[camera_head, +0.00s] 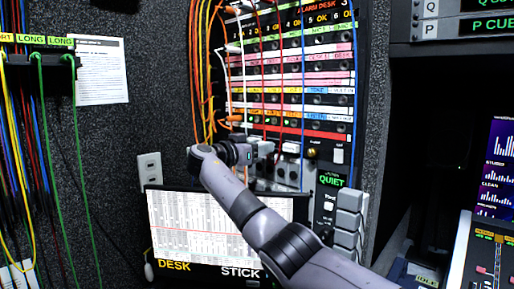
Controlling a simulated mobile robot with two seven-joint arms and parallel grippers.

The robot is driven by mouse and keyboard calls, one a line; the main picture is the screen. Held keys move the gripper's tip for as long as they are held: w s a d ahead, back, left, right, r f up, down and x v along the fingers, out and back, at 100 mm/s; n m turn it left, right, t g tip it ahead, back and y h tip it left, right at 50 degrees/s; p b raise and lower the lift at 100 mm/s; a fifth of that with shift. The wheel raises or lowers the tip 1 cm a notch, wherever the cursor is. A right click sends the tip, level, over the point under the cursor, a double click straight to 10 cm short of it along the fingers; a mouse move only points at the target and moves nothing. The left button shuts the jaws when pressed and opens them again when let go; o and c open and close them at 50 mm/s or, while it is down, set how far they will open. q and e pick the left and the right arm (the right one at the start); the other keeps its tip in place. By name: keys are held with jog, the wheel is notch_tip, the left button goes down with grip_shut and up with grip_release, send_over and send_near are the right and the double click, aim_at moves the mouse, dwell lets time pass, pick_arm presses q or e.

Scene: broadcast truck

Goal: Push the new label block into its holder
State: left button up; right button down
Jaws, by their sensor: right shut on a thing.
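My right arm comes in from the lower right, and its gripper (258,151) is at the lower part of the patch rack (311,133). The fingers are small and partly hidden by the wrist. The gripper is shut on a small pale block (267,147), which I take for the new label block. No lettering on it can be read. The holder is not clear from this view, and I cannot tell whether the block touches the rack. My left gripper is not in view.
Red, white, blue and orange cables hang across the rack. A green-lit QUIET panel (331,181) with grey keys (348,215) is right of the wrist. A screen (170,222) marked DESK and STICK lies below. Loose cables hang at the far left.

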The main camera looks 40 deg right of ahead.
jog(key=shift+w+d+p, duration=0.1)
jog(key=shift+d+p, duration=0.5)
jog(key=shift+d, duration=0.95)
jog(key=shift+c, duration=2.4)
grip_release()
jog(key=shift+a, duration=0.1)
jog(key=a+b, duration=0.2)
jog(key=a, duration=0.5)
jog(key=shift+s, duration=0.3)
